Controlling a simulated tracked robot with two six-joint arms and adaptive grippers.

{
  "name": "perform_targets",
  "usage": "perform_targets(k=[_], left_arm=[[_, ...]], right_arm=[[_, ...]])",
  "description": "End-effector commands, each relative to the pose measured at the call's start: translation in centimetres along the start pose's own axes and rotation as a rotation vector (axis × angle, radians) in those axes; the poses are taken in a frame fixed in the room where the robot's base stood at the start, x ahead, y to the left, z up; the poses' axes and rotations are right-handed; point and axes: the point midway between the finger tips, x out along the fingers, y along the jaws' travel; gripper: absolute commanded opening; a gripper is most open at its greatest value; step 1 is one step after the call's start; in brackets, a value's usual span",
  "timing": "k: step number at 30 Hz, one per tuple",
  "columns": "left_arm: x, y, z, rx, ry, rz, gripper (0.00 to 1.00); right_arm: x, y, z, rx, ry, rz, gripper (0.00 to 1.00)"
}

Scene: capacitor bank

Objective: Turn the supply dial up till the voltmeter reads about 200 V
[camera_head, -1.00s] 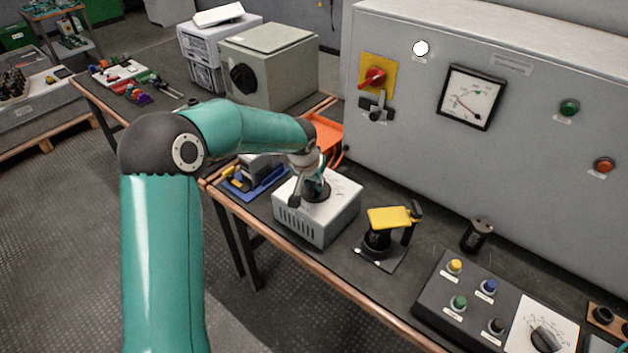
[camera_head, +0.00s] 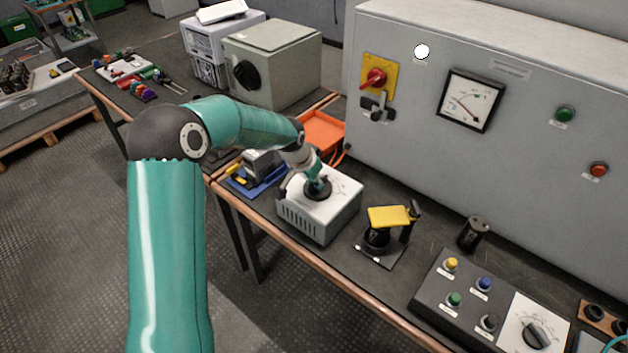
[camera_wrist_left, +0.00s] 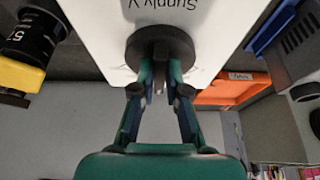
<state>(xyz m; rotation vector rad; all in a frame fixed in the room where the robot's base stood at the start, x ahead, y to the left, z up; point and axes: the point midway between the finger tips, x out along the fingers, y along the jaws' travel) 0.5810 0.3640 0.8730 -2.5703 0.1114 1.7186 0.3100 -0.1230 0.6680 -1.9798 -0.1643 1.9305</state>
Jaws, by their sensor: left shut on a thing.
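The supply box (camera_head: 325,222) is a pale case with a vented front on the bench. Its round black supply dial (camera_head: 318,194) is on the top face and partly hidden by my gripper. My left gripper (camera_head: 317,184) reaches down onto it and is shut on its knob. In the left wrist view, the fingers (camera_wrist_left: 160,85) close on the dial (camera_wrist_left: 160,45) below the upside-down "Supply V" print. The voltmeter (camera_head: 470,99) is a square white-faced meter on the grey cabinet; its needle reading is too small to tell. My right gripper is out of view.
A yellow-topped device (camera_head: 388,217) and a black cylinder (camera_head: 473,234) stand right of the box. A button panel (camera_head: 470,300) with another dial (camera_head: 535,334) is at front right. A blue tray (camera_head: 255,180) and orange tray (camera_head: 322,130) lie close behind and left.

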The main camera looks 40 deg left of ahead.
Motion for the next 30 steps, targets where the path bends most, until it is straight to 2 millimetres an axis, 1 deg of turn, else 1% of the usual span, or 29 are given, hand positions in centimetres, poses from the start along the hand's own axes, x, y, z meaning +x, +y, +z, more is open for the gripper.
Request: perform_targets(k=[1, 2, 3, 6, 15, 19, 23, 30], left_arm=[[0.0, 0.0, 0.0, 0.0, 0.001, -0.001, 0.0], [0.0, 0.0, 0.0, 0.0, 0.001, -0.001, 0.17], [0.0, 0.0, 0.0, 0.0, 0.001, -0.001, 0.23], [0.0, 0.0, 0.0, 0.0, 0.001, -0.001, 0.39], [-0.1, 0.0, 0.0, 0.0, 0.0, -0.001, 0.39], [-0.8, 0.0, -0.1, -0.001, 0.001, -0.001, 0.39], [-2.6, -0.1, -0.1, -0.001, 0.003, -0.002, 0.39], [-7.4, 0.0, -0.2, 0.0, 0.005, -0.002, 0.39]], right_arm=[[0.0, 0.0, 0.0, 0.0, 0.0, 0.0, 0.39], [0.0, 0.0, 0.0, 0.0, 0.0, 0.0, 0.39], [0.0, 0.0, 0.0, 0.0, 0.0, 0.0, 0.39], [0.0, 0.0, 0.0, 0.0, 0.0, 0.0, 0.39], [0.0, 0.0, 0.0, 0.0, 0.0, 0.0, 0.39], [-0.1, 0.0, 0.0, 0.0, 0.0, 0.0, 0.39], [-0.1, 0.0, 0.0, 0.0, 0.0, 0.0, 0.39], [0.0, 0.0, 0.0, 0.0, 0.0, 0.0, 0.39]])
